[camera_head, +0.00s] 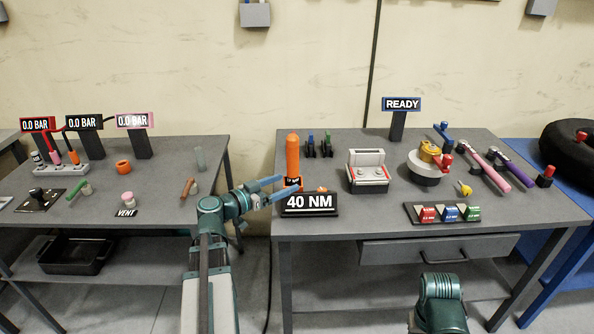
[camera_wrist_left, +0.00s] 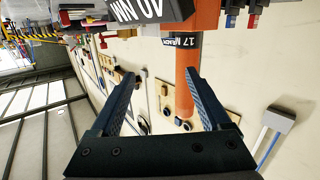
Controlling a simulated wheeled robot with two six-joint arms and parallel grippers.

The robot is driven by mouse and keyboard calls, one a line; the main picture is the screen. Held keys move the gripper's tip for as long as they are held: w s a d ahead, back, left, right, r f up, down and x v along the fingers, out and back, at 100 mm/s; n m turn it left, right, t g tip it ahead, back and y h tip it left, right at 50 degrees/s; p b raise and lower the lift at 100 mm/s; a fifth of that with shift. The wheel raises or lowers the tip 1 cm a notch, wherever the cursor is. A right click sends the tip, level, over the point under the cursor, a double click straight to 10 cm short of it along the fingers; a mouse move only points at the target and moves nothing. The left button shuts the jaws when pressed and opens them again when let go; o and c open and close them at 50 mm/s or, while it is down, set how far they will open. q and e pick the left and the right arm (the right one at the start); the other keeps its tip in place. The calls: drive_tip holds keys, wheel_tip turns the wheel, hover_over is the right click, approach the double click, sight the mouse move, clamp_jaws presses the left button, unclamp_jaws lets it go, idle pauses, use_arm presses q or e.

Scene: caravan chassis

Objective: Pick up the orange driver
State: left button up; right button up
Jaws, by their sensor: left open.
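The orange driver (camera_head: 292,156) stands upright near the left edge of the right-hand workbench, just behind the black 40 NM sign (camera_head: 309,204). In the left wrist view the driver (camera_wrist_left: 183,82) shows as an orange cylinder with a dark printed band, close to one fingertip. My left gripper (camera_head: 284,186) is open with its blue fingers level, at the driver's lower part. In the left wrist view the open fingers (camera_wrist_left: 165,75) point toward the driver. I cannot tell whether the driver is between them. My right gripper is out of view.
The workbench (camera_head: 340,220) also holds a grey-and-red device (camera_head: 368,171), small green and blue items (camera_head: 320,146), a yellow-topped round unit (camera_head: 427,165) and a READY sign (camera_head: 402,104). A gap separates it from the left table (camera_head: 150,185).

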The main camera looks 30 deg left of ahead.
sight(293, 169)
use_arm(q)
drive_tip(key=s+a+r+t+y, duration=0.1)
drive_tip(key=a+r+t+y, duration=0.1)
drive_tip(key=a, duration=0.2)
drive_tip(key=w+d, duration=0.3)
drive_tip(key=w, duration=1)
drive_tip(key=shift+f+n+g+h, duration=0.15)
drive_tip(key=shift+n+g+h, duration=0.15)
drive_tip(key=shift+h, duration=0.1)
clamp_jaws()
idle(1.0)
